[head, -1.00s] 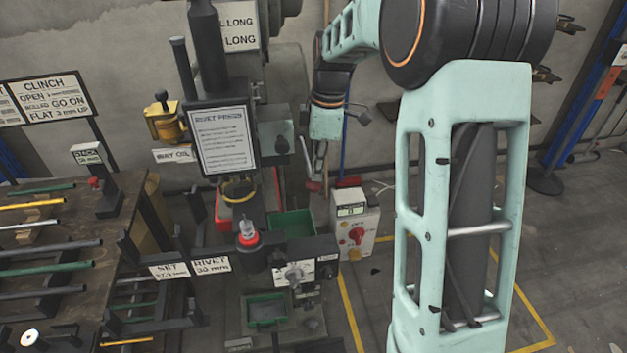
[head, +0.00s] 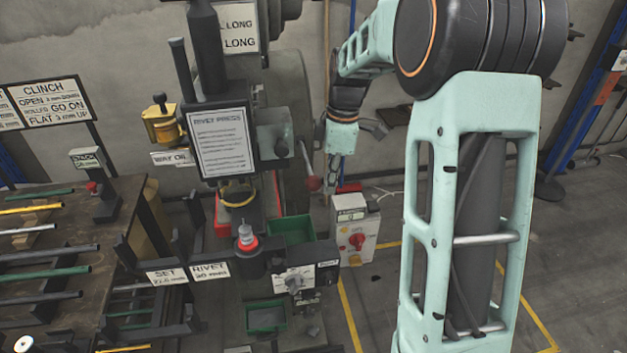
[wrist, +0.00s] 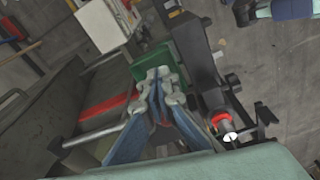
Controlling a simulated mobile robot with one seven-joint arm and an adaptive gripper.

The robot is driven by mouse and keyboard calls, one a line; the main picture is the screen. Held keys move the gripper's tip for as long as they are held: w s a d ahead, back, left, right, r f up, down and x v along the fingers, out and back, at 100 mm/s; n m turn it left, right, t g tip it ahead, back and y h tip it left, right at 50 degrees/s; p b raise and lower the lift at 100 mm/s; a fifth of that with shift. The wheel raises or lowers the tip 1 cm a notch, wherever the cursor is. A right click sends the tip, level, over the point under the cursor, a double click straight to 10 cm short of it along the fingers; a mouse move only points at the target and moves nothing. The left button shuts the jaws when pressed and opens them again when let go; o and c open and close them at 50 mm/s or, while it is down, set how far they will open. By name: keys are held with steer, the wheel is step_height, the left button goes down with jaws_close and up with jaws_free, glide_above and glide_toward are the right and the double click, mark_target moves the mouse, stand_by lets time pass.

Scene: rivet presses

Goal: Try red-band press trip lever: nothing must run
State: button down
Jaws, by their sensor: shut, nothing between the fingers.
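The rivet press (head: 222,140) stands at the centre of the head view with a white sign on its front. A trip lever with a red ball end (head: 313,183) hangs from its right side, tilted down. My gripper (head: 333,168) is just right of the red ball; I cannot tell whether they touch. In the wrist view my gripper (wrist: 160,82) has its fingers together, with nothing seen held. A red band (wrist: 105,107) crosses the grey press body there. A red ring (head: 247,241) sits on the post below the press head.
A white switch box (head: 354,230) with a red knob stands right of the press; it also shows in the wrist view (wrist: 100,25). A green tray (head: 292,230) lies behind the post. A rack of rods (head: 60,250) is at left.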

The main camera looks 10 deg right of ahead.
step_height(320, 180, up, 12)
steer(key=d, duration=0.1)
stand_by(0.6)
stand_by(0.4)
